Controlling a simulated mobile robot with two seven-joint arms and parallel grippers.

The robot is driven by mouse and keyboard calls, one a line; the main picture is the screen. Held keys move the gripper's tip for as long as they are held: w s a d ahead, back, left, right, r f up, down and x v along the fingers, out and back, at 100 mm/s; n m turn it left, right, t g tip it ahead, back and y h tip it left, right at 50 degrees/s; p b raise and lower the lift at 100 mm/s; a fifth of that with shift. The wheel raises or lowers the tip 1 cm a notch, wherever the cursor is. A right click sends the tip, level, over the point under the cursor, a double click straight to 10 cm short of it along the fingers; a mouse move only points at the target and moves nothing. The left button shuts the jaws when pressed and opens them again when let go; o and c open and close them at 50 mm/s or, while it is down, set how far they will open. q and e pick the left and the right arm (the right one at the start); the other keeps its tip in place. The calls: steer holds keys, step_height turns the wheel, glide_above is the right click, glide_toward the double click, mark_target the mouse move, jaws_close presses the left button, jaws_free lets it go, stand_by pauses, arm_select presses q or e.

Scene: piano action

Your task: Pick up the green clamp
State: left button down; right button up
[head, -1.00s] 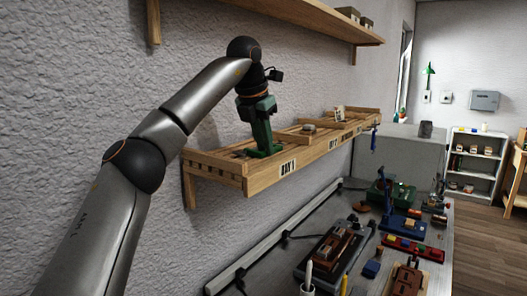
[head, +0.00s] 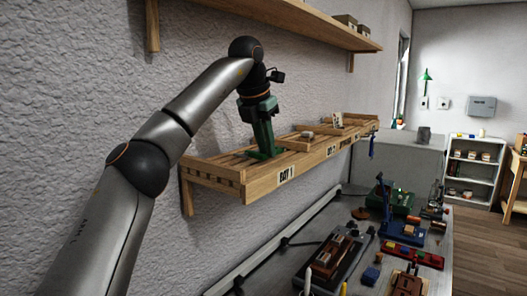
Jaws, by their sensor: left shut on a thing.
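The green clamp (head: 264,138) stands upright at the near end of the wooden wall rack, over the part labelled "BAY 1". Its foot is at the slatted top of the rack; I cannot tell whether it touches the slats. My left gripper (head: 259,112) points down from above and is shut on the upper part of the clamp. The fingers largely hide the clamp's top. My right gripper is not in view.
The wooden rack (head: 262,187) runs along the wall, with small blocks farther along it. A wooden shelf (head: 300,22) hangs above. Below, the workbench (head: 337,212) is crowded with tools, fixtures and a blue clamp-like piece (head: 388,205).

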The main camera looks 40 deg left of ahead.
arm_select(q)
steer(key=shift+w+r, duration=0.1)
steer(key=shift+r, duration=2.75)
steer(key=w+d+b, duration=0.2)
steer(key=d, duration=1.7)
